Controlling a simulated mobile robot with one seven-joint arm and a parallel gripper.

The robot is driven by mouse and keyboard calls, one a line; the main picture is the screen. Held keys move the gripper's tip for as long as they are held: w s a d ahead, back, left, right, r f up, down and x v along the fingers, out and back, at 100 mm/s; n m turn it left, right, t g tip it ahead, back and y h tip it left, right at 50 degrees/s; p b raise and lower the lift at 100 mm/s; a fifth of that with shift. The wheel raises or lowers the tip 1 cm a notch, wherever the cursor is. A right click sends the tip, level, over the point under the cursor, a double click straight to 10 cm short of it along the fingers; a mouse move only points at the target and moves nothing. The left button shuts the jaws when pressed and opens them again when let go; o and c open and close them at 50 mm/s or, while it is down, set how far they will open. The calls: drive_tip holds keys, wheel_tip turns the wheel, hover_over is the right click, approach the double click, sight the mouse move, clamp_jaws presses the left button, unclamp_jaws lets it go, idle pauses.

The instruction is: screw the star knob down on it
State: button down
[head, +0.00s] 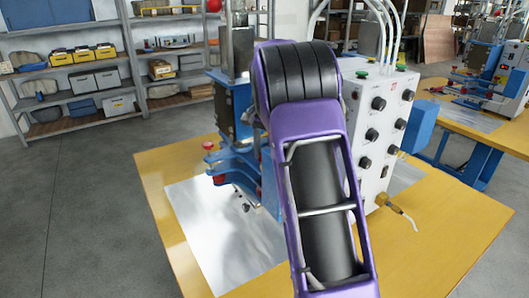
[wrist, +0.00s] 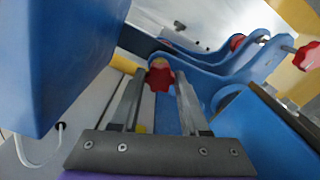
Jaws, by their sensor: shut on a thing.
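A red star knob (wrist: 160,76) sits between the fingertips of my gripper (wrist: 160,80) in the wrist view. The fingers are shut on it, and a blue part of the welding machine (wrist: 172,120) lies just beyond. Whether the knob is seated on a thread is hidden. In the head view my own arm covers my gripper and this knob. The blue clamp of the machine (head: 236,165) shows left of my arm, on the yellow table (head: 160,180).
A large blue block (wrist: 60,60) stands close at left. A white control box (head: 375,125) stands right of my arm. The table's front left is clear.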

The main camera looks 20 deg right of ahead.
drive_tip(key=m, duration=0.8)
drive_tip(key=shift+c, duration=2.2)
unclamp_jaws()
